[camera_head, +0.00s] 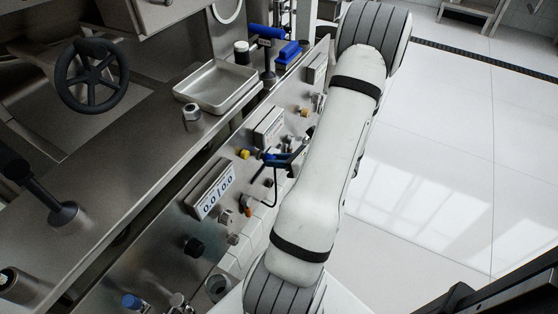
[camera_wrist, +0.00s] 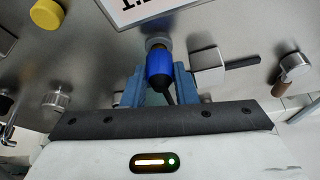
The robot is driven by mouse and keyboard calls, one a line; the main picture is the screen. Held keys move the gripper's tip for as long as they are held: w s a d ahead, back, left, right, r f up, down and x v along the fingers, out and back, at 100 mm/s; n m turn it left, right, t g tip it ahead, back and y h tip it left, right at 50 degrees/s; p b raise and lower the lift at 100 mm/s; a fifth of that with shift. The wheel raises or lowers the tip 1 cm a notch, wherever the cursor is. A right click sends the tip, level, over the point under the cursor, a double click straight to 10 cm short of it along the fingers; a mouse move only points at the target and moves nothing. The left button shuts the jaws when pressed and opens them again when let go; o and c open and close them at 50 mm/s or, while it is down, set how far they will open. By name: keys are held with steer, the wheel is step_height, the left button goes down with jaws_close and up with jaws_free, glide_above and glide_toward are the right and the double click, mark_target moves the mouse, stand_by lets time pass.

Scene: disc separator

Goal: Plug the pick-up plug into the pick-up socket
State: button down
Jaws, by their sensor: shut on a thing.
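The pick-up plug is a blue body (camera_wrist: 159,66) with a black cable end pointing toward me in the wrist view. My gripper (camera_wrist: 160,84) has its two blue-grey jaws on either side of the plug and is shut on it. The plug's far end lines up with a round grey fitting (camera_wrist: 156,43) on the steel panel, seemingly the pick-up socket. I cannot tell whether it is seated in it or just in front. In the head view my gripper (camera_head: 287,159) is at the panel, partly hidden by my arm, with a black cable hanging below.
A yellow knob (camera_wrist: 47,14) and a grey block with a dark lever (camera_wrist: 208,68) flank the plug. A white label (camera_wrist: 145,8) is above. The floor at right is clear.

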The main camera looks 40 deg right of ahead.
steer(key=shift+w+a, duration=0.15)
steer(key=shift+w, duration=0.5)
steer(key=c, duration=1.1)
jaws_free()
steer(key=v, duration=0.3)
steer(key=f+p+v, duration=0.1)
steer(key=v, duration=0.3)
steer(key=p+v, duration=0.1)
steer(key=v, duration=0.3)
steer(key=shift+s+f, duration=0.15)
steer(key=shift+s, duration=0.35)
steer(key=shift+s, duration=0.1)
